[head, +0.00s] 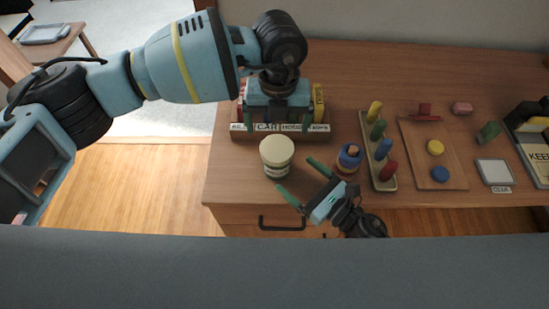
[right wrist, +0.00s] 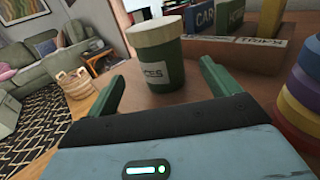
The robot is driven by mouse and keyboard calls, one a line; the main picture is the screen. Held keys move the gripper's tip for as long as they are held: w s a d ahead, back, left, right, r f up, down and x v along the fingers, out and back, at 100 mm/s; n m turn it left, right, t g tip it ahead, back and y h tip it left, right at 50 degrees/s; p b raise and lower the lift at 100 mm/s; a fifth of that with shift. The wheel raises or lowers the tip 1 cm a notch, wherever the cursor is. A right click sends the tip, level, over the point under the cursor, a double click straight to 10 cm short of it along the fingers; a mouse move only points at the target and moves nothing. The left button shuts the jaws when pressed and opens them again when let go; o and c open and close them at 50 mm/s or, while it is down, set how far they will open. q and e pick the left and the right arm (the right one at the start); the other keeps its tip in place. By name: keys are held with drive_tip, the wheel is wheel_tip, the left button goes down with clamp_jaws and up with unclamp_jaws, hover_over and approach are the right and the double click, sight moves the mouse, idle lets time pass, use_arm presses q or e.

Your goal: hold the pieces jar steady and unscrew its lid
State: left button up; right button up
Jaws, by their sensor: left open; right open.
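The pieces jar (head: 275,165) stands upright near the left front edge of the wooden cabinet top. It has a cream lid (head: 277,150) and a green body with a white label. In the right wrist view the jar (right wrist: 158,65) stands ahead of the fingers, its lid (right wrist: 154,32) seated on top. My right gripper (head: 298,179) is open at the cabinet's front, its fingers pointing at the jar, with the jar apart from it. My left gripper (head: 279,126) is open above and behind the jar, fingers pointing down in front of the book box. Neither gripper holds anything.
A labelled box of books (head: 318,134) stands behind the jar. A peg board (head: 378,150), a shape board (head: 449,155) and a small framed card (head: 494,172) lie farther right. The cabinet's left edge is close to the jar.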

sight(286, 166)
drive_tip(key=shift+x, duration=3.9)
